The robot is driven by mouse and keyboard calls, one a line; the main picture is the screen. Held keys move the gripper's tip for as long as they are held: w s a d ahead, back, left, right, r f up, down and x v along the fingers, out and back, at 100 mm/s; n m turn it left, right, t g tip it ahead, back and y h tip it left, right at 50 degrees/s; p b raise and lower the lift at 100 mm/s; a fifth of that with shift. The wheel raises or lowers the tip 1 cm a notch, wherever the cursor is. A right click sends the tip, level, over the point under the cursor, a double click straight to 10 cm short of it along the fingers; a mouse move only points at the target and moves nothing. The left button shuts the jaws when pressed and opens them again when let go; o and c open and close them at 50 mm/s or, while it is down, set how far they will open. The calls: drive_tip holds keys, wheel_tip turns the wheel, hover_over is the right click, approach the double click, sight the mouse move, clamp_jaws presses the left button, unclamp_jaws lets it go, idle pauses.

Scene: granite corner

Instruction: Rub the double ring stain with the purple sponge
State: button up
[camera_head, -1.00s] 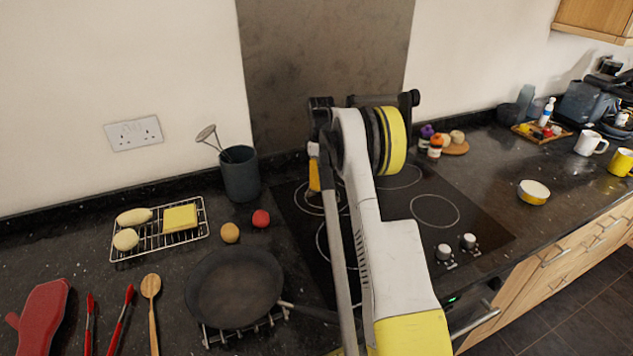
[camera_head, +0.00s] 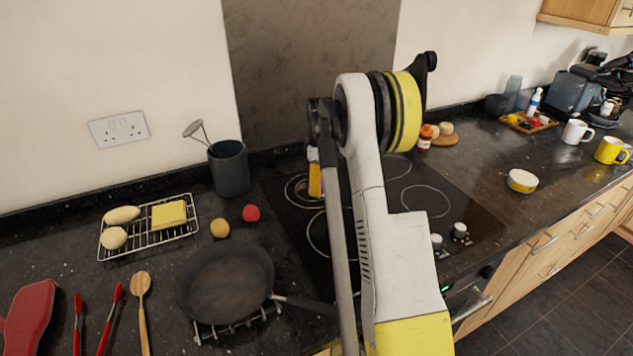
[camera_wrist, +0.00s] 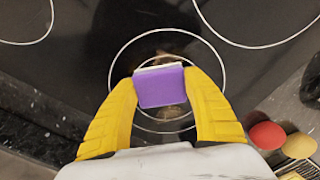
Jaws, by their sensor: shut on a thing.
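The purple sponge (camera_wrist: 162,88) is held between the yellow fingers of my gripper (camera_wrist: 160,84) in the wrist view; its pale layer shows along the upper edge. It is over a ringed cooking zone of the black hob (camera_wrist: 75,65). Brownish marks, seemingly the stain (camera_wrist: 172,113), show around the sponge inside the rings; the sponge hides their middle. I cannot tell whether the sponge touches the glass. In the head view, a yellow finger of my gripper (camera_head: 315,180) shows beside my arm over the hob's rear left; the sponge is hidden.
A frying pan (camera_head: 225,283) stands left of the hob, its handle pointing toward it. A red ball (camera_head: 250,213), a tan ball (camera_head: 220,228) and a utensil pot (camera_head: 230,168) are close by. A wire rack (camera_head: 150,238) is farther left. Knobs (camera_head: 459,230) stand at the hob's right.

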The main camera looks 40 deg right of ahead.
sight(328, 200)
drive_tip(key=shift+s+a+f+b, duration=0.1)
drive_tip(key=shift+s+a+b, duration=0.2)
drive_tip(key=shift+s, duration=1)
drive_tip(key=shift+s+a+f+b, duration=0.1)
drive_tip(key=shift+s+a, duration=0.25)
drive_tip(key=shift+s, duration=0.9)
drive_tip(key=shift+r, duration=0.1)
drive_tip(key=shift+w+r+p, duration=0.1)
drive_tip(key=shift+r+p, duration=1.85)
drive_tip(key=shift+r, duration=1.05)
drive_tip(key=shift+r+p, duration=0.95)
drive_tip(key=shift+r, duration=0.55)
